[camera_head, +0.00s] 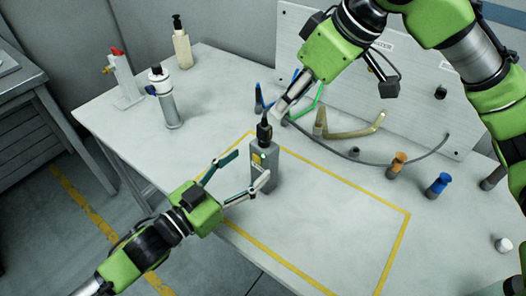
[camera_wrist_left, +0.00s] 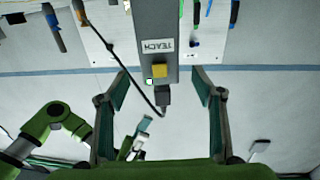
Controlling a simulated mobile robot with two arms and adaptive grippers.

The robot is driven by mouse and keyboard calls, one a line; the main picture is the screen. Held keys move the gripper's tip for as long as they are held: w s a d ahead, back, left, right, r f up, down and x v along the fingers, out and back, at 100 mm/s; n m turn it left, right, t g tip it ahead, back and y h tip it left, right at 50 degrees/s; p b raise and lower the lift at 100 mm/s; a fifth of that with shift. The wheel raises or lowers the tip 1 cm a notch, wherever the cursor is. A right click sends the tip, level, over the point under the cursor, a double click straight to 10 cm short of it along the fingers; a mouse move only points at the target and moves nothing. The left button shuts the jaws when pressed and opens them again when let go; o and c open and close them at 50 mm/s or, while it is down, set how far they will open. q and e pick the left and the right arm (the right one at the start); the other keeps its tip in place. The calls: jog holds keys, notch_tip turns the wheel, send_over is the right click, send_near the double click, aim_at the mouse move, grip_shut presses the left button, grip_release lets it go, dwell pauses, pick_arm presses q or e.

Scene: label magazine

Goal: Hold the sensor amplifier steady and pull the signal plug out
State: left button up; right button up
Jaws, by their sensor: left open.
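The sensor amplifier (camera_head: 264,175), a grey upright box, stands on the table inside the yellow outline. The left wrist view shows it (camera_wrist_left: 157,30) upside down, with a "TEACH" label and yellow button. The black signal plug (camera_head: 264,130) sits in its top; the left wrist view shows the plug (camera_wrist_left: 162,96) with a dark cable. My left gripper (camera_head: 252,165) is open, its fingers either side of the amplifier and apart from it in the wrist view. My right gripper (camera_head: 279,112) is beside the plug's upper end; its finger gap is unclear. It also shows in the wrist view (camera_wrist_left: 142,128).
A spray-type bottle (camera_head: 181,45), a dark-topped cylinder (camera_head: 166,100) and a red-topped fixture (camera_head: 122,75) stand at the back left. Orange (camera_head: 396,164) and blue (camera_head: 438,185) connectors stand right. A panel (camera_head: 420,95) closes the back. The outlined area's front right is clear.

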aim_at(256, 159)
pick_arm(q)
jog(key=x, duration=0.6)
jog(key=shift+w+d, duration=0.25)
jog(key=shift+w, duration=0.05)
